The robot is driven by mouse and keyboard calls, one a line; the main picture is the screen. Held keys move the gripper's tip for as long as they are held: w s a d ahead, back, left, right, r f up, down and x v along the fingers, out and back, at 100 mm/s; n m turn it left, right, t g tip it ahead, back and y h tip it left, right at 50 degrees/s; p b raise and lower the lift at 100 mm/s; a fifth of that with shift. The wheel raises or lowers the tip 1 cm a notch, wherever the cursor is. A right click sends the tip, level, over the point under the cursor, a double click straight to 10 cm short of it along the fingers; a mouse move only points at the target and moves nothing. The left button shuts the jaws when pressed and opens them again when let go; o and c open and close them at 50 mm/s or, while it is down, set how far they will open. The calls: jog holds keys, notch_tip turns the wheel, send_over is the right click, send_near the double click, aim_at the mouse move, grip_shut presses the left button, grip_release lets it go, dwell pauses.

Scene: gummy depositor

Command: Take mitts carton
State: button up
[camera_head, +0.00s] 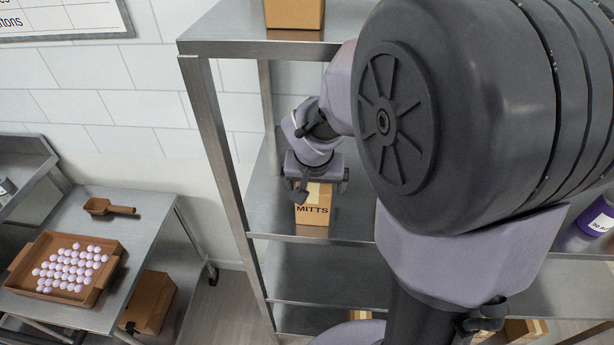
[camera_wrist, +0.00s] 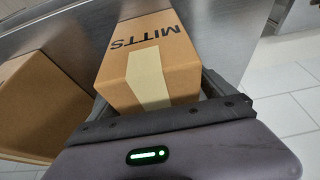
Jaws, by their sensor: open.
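The mitts carton (camera_head: 313,214) is a small brown box with black MITTS lettering and a pale tape strip, standing on a metal shelf. In the wrist view the carton (camera_wrist: 175,50) lies in front of my gripper, its lettering upside down. My gripper (camera_head: 318,180) is over the carton in the head view and hides its upper part. In the wrist view my gripper (camera_wrist: 160,110) is open, with the near end of the carton between its fingers. I cannot tell whether the fingers touch it.
A second brown box (camera_wrist: 45,105) stands close to the carton on the left in the wrist view. The metal rack (camera_head: 205,130) has a post left of my gripper and another box (camera_head: 294,13) on its upper shelf. A tray of balls (camera_head: 108,277) and a scoop (camera_head: 108,207) lie on a side table.

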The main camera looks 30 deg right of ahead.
jog(key=shift+c, duration=0.2)
jog(key=c, duration=1.8)
jog(key=shift+o, duration=0.2)
jog(key=shift+r, duration=0.1)
jog(key=shift+r+p, duration=0.25)
jog(key=shift+p, duration=0.3)
notch_tip(320, 180, up, 4)
jog(key=shift+f+p, duration=0.2)
jog(key=shift+p, duration=0.4)
jog(key=s+d+r+b, duration=0.1)
jog(key=s+d, duration=0.1)
jog(key=s, duration=1.4)
jog(key=shift+r, duration=0.1)
